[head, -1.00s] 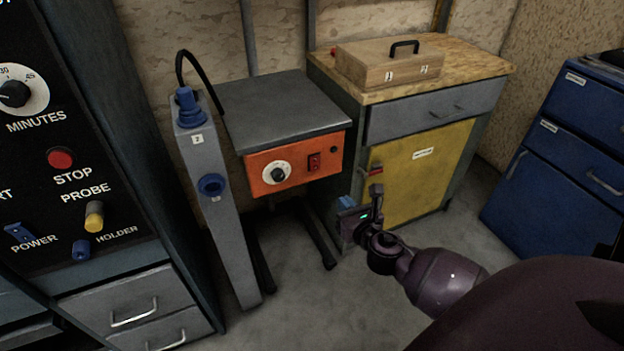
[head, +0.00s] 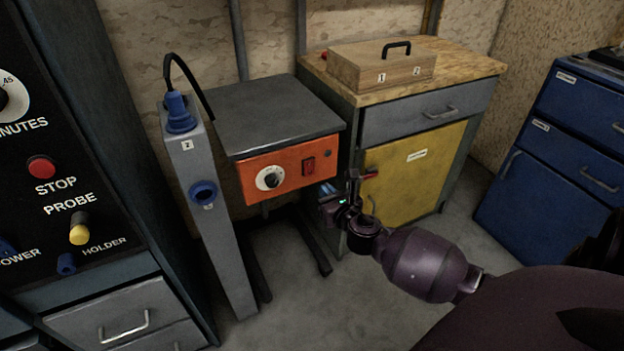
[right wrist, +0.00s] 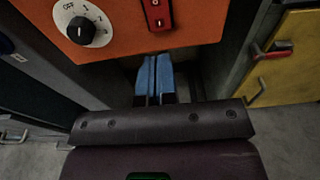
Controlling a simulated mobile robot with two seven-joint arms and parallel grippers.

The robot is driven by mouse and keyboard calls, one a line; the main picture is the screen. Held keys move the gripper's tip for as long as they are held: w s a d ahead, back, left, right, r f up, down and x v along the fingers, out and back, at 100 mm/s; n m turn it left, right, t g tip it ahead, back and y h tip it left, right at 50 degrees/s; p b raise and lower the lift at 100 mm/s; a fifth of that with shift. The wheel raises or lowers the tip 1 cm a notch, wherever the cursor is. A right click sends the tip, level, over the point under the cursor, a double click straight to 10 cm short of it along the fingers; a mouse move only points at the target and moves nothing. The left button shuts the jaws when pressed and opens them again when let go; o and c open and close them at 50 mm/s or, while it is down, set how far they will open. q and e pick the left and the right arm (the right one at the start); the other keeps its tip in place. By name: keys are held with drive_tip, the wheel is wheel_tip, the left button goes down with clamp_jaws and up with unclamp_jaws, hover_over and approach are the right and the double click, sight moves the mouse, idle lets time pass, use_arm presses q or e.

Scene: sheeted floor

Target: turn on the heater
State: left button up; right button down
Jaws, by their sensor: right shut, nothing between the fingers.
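The heater has an orange front panel (head: 290,173) under a flat grey top. The panel carries a white dial with a black knob (head: 271,179) and a red rocker switch (head: 308,166) to its right. In the right wrist view the knob (right wrist: 82,30) points near OFF, and the switch (right wrist: 158,14) is cut by the top edge. My right gripper (head: 327,188) is just below and right of the switch. Its blue fingertips (right wrist: 154,78) are shut together with nothing between them, below the switch and apparently apart from it. My left gripper is out of view.
A grey post (head: 205,225) with a blue plug and cable stands left of the heater. A control panel (head: 60,130) is at far left. A yellow-doored workbench (head: 415,175) bears a wooden box (head: 375,68). Blue drawers (head: 560,150) stand at right. Floor between is clear.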

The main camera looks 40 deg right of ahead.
sight(310, 173)
drive_tip(key=x, duration=0.2)
drive_tip(key=b+x, duration=0.1)
drive_tip(key=x, duration=0.2)
drive_tip(key=shift+w+d+f, duration=0.1)
drive_tip(key=shift+w+f, duration=0.05)
drive_tip(key=shift+f, duration=0.1)
drive_tip(key=shift+b+x, duration=0.35)
drive_tip(key=shift+x, duration=0.6)
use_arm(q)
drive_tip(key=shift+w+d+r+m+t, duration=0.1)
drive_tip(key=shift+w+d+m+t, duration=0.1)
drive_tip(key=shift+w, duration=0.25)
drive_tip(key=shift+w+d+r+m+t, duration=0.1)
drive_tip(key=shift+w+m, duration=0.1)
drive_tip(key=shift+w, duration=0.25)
use_arm(e)
drive_tip(key=shift+r, duration=0.2)
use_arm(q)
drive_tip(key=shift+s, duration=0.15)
